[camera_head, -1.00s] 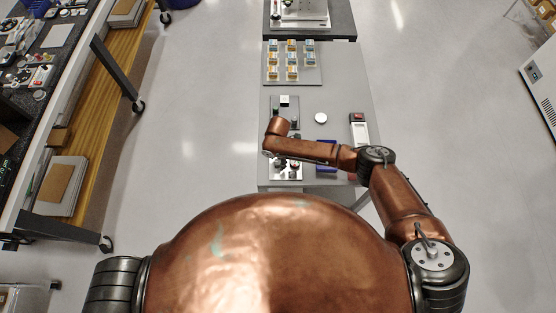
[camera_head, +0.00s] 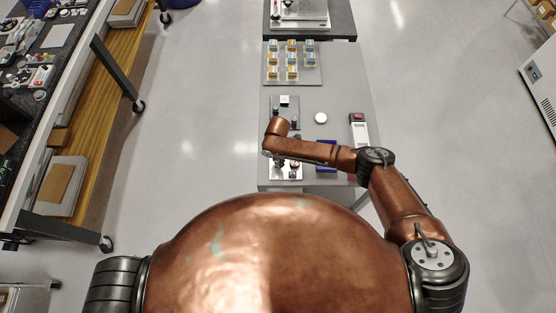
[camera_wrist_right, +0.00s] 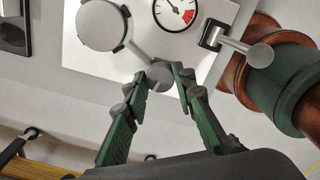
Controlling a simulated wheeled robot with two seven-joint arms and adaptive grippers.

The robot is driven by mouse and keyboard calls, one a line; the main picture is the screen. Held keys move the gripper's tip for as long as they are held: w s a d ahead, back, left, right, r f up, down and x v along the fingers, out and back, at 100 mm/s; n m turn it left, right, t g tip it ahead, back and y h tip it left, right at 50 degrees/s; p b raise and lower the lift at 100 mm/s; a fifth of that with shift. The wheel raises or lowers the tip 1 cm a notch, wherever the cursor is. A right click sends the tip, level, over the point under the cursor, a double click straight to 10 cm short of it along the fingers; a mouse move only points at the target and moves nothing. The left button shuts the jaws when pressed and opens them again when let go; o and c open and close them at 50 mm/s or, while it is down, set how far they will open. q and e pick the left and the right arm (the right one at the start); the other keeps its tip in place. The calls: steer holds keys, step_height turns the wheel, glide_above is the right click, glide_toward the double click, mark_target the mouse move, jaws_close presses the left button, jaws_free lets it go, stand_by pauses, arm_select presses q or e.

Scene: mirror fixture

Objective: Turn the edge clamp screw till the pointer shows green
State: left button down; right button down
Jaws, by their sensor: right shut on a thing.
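In the right wrist view, a pale plate (camera_wrist_right: 142,50) carries a large round grey disc (camera_wrist_right: 101,24) on its left. A grey screw knob (camera_wrist_right: 160,75) sits at the plate's edge, at the end of a light rod. The two green-padded fingers of my right gripper (camera_wrist_right: 164,82) are shut on the knob from both sides. In the head view, my right gripper (camera_head: 279,163) is small and partly covered by my forearm. My left gripper is out of view.
A second knobbed lever (camera_wrist_right: 245,48) stands at the plate's right, close to my copper arm. On the grey table (camera_head: 345,85) are a white disc (camera_head: 321,118), a blue item (camera_head: 326,148) and a tray of small boxes (camera_head: 291,77). The floor beside the table is clear.

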steer(key=shift+m+p, duration=1.15)
steer(key=shift+m, duration=1.55)
steer(key=c, duration=1.6)
jaws_free()
steer(key=shift+r, duration=0.1)
step_height(320, 180, up, 12)
